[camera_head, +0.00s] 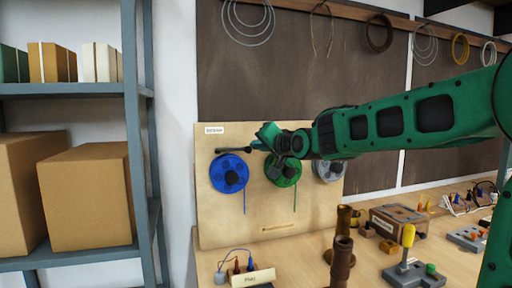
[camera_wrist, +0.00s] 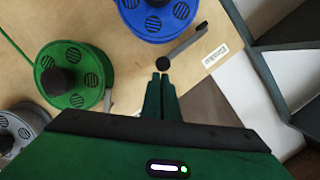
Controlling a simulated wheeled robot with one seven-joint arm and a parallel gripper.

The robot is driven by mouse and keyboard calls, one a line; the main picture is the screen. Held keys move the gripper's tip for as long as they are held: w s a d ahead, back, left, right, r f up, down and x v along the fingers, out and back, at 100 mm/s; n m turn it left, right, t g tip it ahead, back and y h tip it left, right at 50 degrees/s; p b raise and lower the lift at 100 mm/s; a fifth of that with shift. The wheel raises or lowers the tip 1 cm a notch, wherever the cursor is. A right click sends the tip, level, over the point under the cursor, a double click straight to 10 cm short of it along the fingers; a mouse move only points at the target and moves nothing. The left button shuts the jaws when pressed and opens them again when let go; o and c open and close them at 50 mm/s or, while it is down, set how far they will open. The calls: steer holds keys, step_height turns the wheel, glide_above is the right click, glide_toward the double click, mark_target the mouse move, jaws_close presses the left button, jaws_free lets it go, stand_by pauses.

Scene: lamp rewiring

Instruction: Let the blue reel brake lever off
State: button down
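The blue reel (camera_head: 227,174) hangs on the upright wooden board, and it also shows at the top of the wrist view (camera_wrist: 153,32). Its brake lever (camera_head: 232,150) is a dark grey bar lying nearly level just above the reel. In the wrist view the lever (camera_wrist: 187,44) runs beside the reel to a round black end (camera_wrist: 163,64). I cannot tell whether the bar touches the reel. My gripper (camera_wrist: 160,76) has its fingers together, with nothing seen between them. The tips are close to the black end; contact is unclear. In the head view my gripper (camera_head: 262,139) is above the green reel.
The green reel (camera_head: 284,172) and a grey reel (camera_head: 330,171) hang to the right on the same board (camera_head: 265,208). A shelf with boxes (camera_head: 90,196) stands at left.

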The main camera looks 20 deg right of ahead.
steer(key=shift+a+f, duration=0.35)
steer(key=shift+f, duration=0.15)
steer(key=s+d+r, duration=0.5)
steer(key=s, duration=0.5)
steer(key=s+f+n+g+h, duration=0.1)
steer(key=s+f+n+g, duration=0.25)
steer(key=s+f, duration=0.55)
steer(key=s+f+n+g+h, duration=0.15)
steer(key=s+f+g, duration=0.3)
steer(key=f, duration=0.85)
steer(key=s+f+n+g, duration=0.35)
steer(key=s+f, duration=0.45)
steer(key=f, duration=0.3)
steer(key=s+d+f+m+g, duration=0.1)
steer(key=s+d+m+g, duration=0.1)
steer(key=s+d, duration=0.3)
steer(key=s+d+f+m+g, duration=0.1)
steer(key=s+d+m, duration=0.4)
steer(key=s, duration=0.6)
steer(key=shift+s+d+g, duration=0.15)
steer(key=shift+d+g, duration=0.5)
steer(key=shift+g, duration=0.2)
